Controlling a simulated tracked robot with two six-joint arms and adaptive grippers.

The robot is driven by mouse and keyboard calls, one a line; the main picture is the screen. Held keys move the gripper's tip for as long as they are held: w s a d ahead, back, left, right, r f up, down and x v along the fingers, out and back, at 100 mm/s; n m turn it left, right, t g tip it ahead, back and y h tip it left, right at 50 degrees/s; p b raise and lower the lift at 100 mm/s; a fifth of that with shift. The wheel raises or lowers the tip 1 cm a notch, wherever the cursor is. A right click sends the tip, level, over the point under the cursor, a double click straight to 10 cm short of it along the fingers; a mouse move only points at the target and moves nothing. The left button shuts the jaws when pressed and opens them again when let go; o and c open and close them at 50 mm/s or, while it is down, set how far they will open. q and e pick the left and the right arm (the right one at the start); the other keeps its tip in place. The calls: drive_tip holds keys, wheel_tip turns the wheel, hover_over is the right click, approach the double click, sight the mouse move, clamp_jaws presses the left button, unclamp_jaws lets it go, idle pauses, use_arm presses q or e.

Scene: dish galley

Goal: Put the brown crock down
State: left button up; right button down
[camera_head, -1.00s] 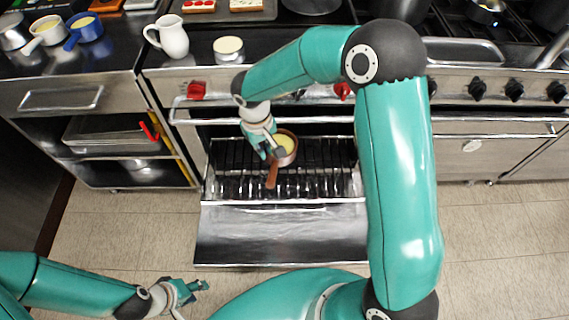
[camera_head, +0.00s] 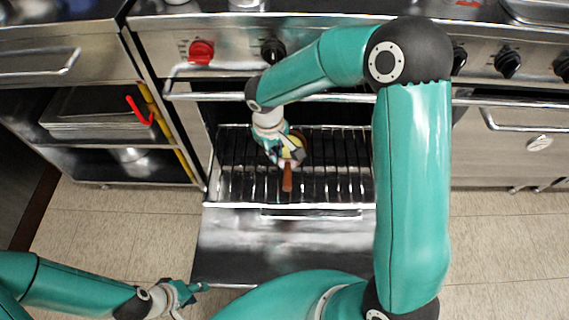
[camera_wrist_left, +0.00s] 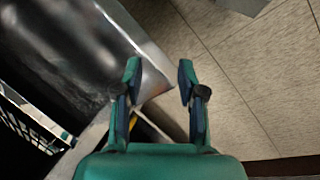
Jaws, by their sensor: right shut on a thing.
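The brown crock has a yellow filling and a stubby brown handle (camera_head: 287,179) pointing toward me. It is over the wire rack (camera_head: 340,165) in the open oven, and I cannot tell whether it touches the rack. My right gripper (camera_head: 288,157) is shut on the crock from above and hides most of it. My left gripper (camera_head: 188,290) hangs at the lower left, away from the crock. In the left wrist view, its two fingers (camera_wrist_left: 159,70) are apart with nothing between them.
The oven door (camera_head: 270,245) hangs open below the rack. A shelf with trays (camera_head: 95,112) stands at left. Tiled floor (camera_head: 110,225) is free around the door.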

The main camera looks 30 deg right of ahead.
sight(277, 163)
drive_tip(key=f, duration=0.3)
drive_tip(key=shift+s+d, duration=0.1)
drive_tip(key=shift+d, duration=0.15)
drive_tip(key=shift+f+b, duration=0.7)
drive_tip(key=shift+f, duration=1.1)
drive_tip(key=shift+f, duration=0.1)
drive_tip(key=c, duration=1.3)
unclamp_jaws()
drive_tip(key=shift+r, duration=0.3)
wheel_tip(277, 163, up, 12)
drive_tip(key=a+p, duration=0.1)
drive_tip(key=p, duration=0.2)
drive_tip(key=shift+s+f, duration=0.2)
